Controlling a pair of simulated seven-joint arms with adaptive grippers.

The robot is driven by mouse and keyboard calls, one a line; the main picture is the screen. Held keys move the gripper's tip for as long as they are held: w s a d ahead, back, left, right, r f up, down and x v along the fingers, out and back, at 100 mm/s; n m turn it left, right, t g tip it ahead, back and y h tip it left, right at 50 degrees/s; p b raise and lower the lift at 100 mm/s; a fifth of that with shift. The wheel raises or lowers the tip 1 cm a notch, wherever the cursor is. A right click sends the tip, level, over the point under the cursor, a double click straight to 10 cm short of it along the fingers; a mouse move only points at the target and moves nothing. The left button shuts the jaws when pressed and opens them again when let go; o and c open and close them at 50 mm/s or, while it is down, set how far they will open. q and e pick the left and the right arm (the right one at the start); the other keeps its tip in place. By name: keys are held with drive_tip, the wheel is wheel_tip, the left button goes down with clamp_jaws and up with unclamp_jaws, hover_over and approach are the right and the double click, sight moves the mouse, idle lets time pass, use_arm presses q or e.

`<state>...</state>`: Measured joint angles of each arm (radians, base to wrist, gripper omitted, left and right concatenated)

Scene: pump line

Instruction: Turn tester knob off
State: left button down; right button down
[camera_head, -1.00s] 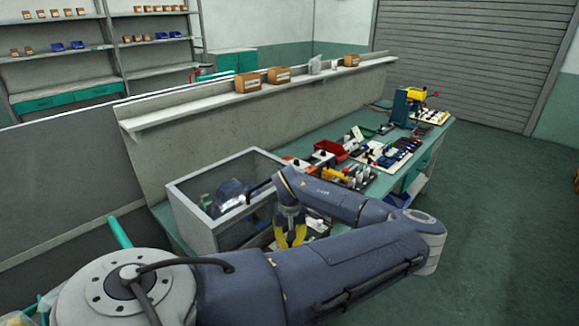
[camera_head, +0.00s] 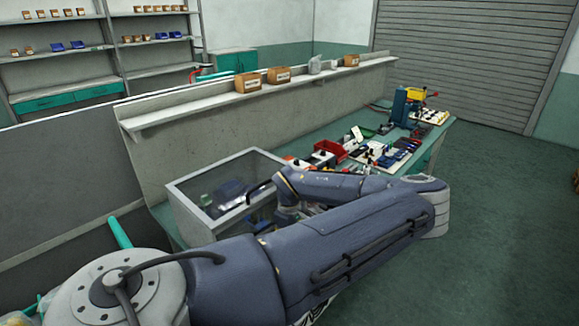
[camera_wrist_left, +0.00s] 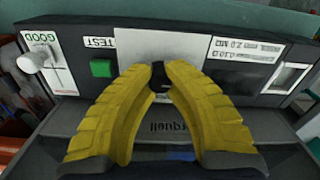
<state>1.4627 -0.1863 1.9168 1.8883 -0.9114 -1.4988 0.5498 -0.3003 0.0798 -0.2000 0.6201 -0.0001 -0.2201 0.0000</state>
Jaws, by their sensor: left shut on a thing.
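The tester's front panel (camera_wrist_left: 196,52) fills the upper part of the left wrist view, with its labels upside down. A small black knob (camera_wrist_left: 157,76) sits at the panel's lower middle. My left gripper (camera_wrist_left: 160,80) has its yellow fingers closed around the knob, which they partly hide. A green button (camera_wrist_left: 101,68) lies left of the knob beside the TEST label. In the head view my left arm hides its gripper and the knob. My right gripper is in neither view.
A white round-ended lever (camera_wrist_left: 34,61) stands out at the panel's left, by the GOOD label. In the head view a glass-topped case (camera_head: 222,190) stands beside my arm. A red bin (camera_head: 330,150) and small parts crowd the bench (camera_head: 437,140) beyond.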

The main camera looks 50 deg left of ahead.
use_arm(q)
drive_tip(key=shift+a+n, duration=0.1)
drive_tip(key=shift+n, duration=0.5)
drive_tip(key=c, duration=1.2)
unclamp_jaws()
wheel_tip(320, 180, up, 12)
drive_tip(key=shift+r, duration=0.1)
